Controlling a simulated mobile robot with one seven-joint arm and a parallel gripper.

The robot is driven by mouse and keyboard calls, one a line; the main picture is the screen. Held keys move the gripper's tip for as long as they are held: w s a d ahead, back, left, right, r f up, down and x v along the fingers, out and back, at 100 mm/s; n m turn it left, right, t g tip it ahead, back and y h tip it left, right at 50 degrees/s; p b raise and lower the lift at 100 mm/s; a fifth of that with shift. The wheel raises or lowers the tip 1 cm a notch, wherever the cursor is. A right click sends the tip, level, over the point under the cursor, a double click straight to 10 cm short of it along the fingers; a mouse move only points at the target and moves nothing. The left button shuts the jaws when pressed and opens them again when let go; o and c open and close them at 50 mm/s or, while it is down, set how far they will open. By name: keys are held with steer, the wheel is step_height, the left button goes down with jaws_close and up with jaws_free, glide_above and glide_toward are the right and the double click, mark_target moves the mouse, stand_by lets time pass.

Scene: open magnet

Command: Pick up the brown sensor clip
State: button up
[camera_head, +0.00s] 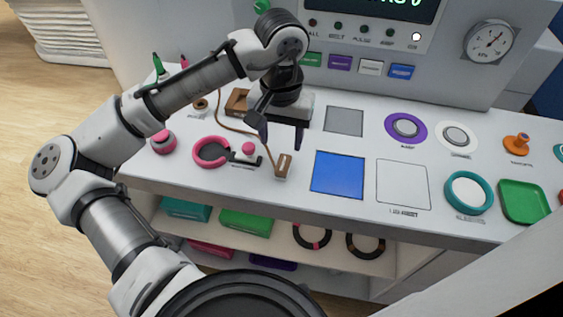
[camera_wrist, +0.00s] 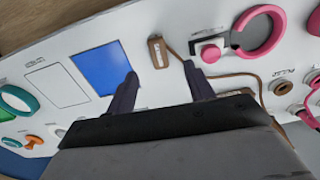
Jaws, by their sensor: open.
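The brown sensor clip (camera_head: 283,166) stands near the front edge of the white counter, left of the blue square pad. A thin brown cable runs from it toward a brown box (camera_head: 237,101). In the wrist view the clip (camera_wrist: 158,52) lies beyond the fingertips, between their lines and closer to the right finger. My gripper (camera_head: 281,136) is above the counter, just behind the clip in the head view. In the wrist view my gripper (camera_wrist: 160,80) has its two dark fingers apart, with nothing between the tips.
A pink ring (camera_head: 210,151) and a small pink-topped black piece (camera_head: 247,152) are left of the clip. The blue pad (camera_head: 338,174) is right of it. A green tray (camera_head: 523,201) and teal ring (camera_head: 468,192) are farther right. The console rises behind; a shelf (camera_head: 270,232) is below.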

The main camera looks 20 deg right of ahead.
mark_target(283, 163)
steer(key=f, duration=0.2)
steer(key=f+p, duration=0.1)
steer(key=f, duration=0.5)
steer(key=shift+w+d+f, duration=0.1)
steer(key=shift+w+d, duration=0.05)
steer(key=shift+d, duration=0.2)
steer(key=c, duration=1.1)
